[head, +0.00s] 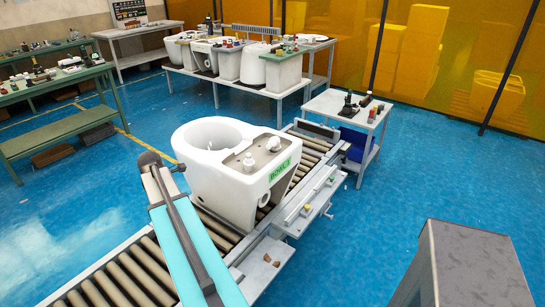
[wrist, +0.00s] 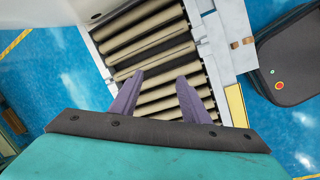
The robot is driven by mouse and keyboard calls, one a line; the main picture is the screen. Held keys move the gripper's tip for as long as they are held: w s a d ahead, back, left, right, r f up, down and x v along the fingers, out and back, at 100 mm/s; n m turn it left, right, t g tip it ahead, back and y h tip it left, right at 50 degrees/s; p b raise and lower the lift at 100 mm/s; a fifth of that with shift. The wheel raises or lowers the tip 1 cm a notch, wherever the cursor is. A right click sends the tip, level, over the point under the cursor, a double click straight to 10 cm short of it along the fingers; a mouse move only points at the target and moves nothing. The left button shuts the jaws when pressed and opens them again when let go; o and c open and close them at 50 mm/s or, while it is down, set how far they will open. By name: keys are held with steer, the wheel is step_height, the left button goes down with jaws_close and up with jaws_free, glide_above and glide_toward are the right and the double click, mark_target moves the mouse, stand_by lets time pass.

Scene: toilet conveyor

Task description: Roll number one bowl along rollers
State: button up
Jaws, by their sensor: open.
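The white toilet bowl (head: 222,180) stands upright on the roller conveyor (head: 132,275), with a green label (head: 281,172) that seems to read "BOWL 1". Its round opening faces up at the left, and a grey plate with white fittings lies on its right part. In the wrist view part of the white bowl (wrist: 45,40) fills the upper left corner. My gripper (wrist: 160,80) is open and empty, its two purple fingers apart over bare rollers (wrist: 150,45). The fingers do not touch the bowl. In the head view my teal arm crosses the front rollers, and I cannot make out the fingers there.
A side shelf with small parts (head: 268,260) runs along the conveyor's right side. A small table (head: 345,108) with tools stands by its far end. A long bench (head: 235,82) with more white ceramics stands behind.

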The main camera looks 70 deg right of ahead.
steer(key=s+d+r+n, duration=0.1)
steer(key=s+d+r, duration=0.2)
steer(key=d, duration=0.3)
steer(key=s+d+r+n, duration=0.1)
steer(key=s+d+r, duration=0.3)
steer(key=d, duration=0.3)
steer(key=s+d+r+n+h, duration=0.1)
steer(key=s+d+r, duration=0.2)
steer(key=s+d, duration=0.2)
steer(key=shift+s+d+r+n+g, duration=0.1)
steer(key=shift+d+r+n+g, duration=0.1)
steer(key=shift+d, duration=0.2)
steer(key=shift+d+r+n+g, duration=0.1)
steer(key=shift+d+g, duration=0.1)
steer(key=shift+d, duration=0.2)
steer(key=n+g+h, duration=0.1)
steer(key=n, duration=0.2)
glide_toward(278, 158)
steer(key=v, duration=0.5)
steer(key=shift+w+r, duration=0.2)
steer(key=shift+r, duration=0.05)
steer(key=shift+d+f, duration=0.1)
steer(key=shift+f, duration=0.05)
steer(key=shift+p+x, duration=1.65)
steer(key=shift+x, duration=5.15)
steer(key=shift+c, duration=0.2)
jaws_close()
